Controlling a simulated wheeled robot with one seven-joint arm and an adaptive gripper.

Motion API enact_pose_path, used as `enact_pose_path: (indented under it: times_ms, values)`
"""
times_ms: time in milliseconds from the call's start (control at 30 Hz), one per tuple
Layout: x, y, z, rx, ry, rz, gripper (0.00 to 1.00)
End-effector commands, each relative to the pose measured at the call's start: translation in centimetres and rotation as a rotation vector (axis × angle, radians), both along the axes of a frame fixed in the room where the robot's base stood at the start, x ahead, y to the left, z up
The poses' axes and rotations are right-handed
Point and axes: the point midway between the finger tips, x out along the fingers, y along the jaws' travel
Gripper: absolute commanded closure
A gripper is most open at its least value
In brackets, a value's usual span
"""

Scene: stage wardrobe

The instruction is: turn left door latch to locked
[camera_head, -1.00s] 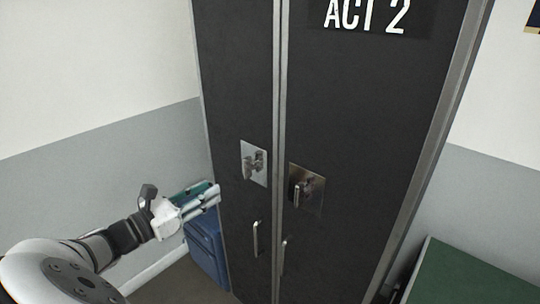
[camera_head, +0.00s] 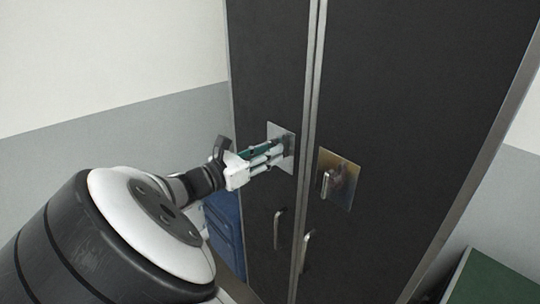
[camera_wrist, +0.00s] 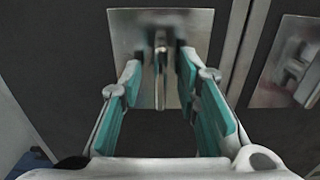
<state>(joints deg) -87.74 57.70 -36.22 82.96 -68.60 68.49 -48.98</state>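The left door latch is a small metal lever (camera_wrist: 160,82) on a square silver plate (camera_wrist: 205,24) on the left cabinet door. In the wrist view the lever hangs roughly upright from its pivot. My gripper (camera_wrist: 158,72) is open, with one teal-padded finger on each side of the lever. Gaps show between the fingers and the lever, so it is not gripped. In the head view my gripper (camera_head: 278,152) reaches the plate (camera_head: 283,131) from the left and hides most of the lever.
The right door has its own latch plate (camera_head: 347,168) with a lever, close to the right. Two bar handles (camera_head: 278,229) (camera_head: 307,252) sit below. A blue case (camera_head: 224,225) stands left of the cabinet. A green-topped surface (camera_head: 495,278) is at lower right.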

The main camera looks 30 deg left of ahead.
Motion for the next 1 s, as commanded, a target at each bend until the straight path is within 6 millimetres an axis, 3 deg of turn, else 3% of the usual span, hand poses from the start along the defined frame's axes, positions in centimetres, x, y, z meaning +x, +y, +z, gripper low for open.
enact_pose_path:
  times_ms: [333,367,500,1000]
  values:
    - [0.40,-0.19,0.07,0.001,0.000,0.000,0.70]
    - [0.40,-0.19,0.07,0.001,0.000,0.000,0.72]
    - [0.40,-0.20,0.07,0.001,0.000,0.000,1.00]
    - [0.50,-0.31,0.13,0.059,-0.025,-0.002,1.00]
